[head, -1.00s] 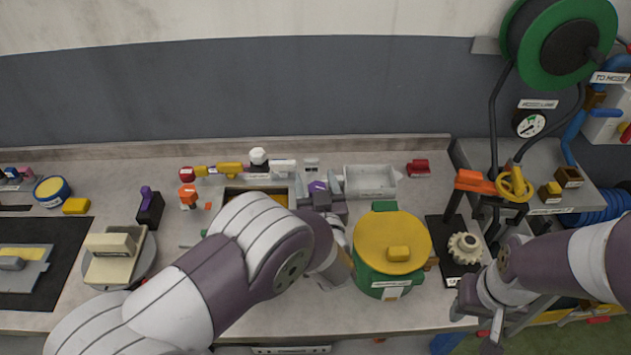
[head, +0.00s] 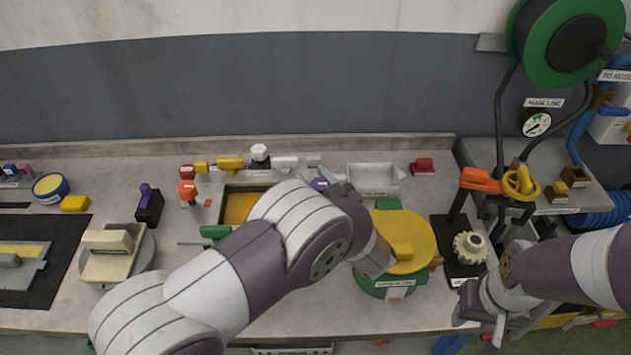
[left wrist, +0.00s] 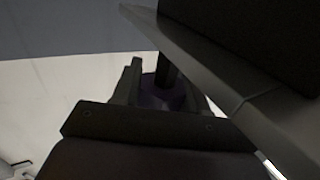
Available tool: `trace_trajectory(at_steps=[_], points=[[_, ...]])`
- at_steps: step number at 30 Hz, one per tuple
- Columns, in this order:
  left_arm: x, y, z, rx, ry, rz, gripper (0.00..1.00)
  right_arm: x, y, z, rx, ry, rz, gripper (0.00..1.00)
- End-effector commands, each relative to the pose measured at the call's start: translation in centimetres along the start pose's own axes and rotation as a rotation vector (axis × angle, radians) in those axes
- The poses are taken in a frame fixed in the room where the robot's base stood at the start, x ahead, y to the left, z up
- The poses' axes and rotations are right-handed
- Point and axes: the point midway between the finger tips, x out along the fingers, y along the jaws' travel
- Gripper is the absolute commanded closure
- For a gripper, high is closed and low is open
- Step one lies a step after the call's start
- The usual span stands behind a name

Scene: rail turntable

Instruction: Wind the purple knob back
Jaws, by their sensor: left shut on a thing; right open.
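The purple knob (head: 319,184) is at the back middle of the bench, partly hidden by my left gripper. My left gripper (head: 331,187) is shut on it, with the hand reaching in from the right of the knob. In the left wrist view the knob (left wrist: 160,95) is a dark purple shape between the fingers, mostly in shadow. My right gripper (head: 495,335) is open and empty near the front edge at the right.
A green pot with a yellow lid (head: 410,240) stands close under my left wrist. A yellow-floored tray (head: 240,205) is left of the knob and a grey bin (head: 372,180) right of it. A white gear (head: 470,247) sits farther right.

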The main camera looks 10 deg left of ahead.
Motion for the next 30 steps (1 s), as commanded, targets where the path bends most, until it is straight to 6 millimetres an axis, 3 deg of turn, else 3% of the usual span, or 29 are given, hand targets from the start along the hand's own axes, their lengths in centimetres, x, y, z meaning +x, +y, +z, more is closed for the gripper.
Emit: trace_trajectory(at_steps=[2,3,4,12,16,30], points=[[0.0,0.0,0.0,0.000,0.000,0.000,0.87,0.0,0.0,0.0,0.000,0.000,0.000,0.57],[0.0,0.0,0.0,0.000,0.000,0.001,0.47,0.0,0.0,0.0,0.000,0.000,0.000,0.57],[0.0,0.0,0.0,0.000,0.000,0.001,0.37,0.0,0.0,0.0,0.000,0.000,0.000,0.57],[0.0,0.0,0.0,0.000,0.000,0.002,0.36,0.0,0.0,0.0,0.000,0.000,0.000,0.57],[-0.9,0.1,0.1,-0.002,0.000,0.003,0.36,0.4,0.0,0.0,0.000,0.000,0.000,0.57],[-11.2,0.1,0.2,-0.001,0.001,0.006,0.36,3.2,0.0,0.4,0.000,0.000,0.000,0.57]])
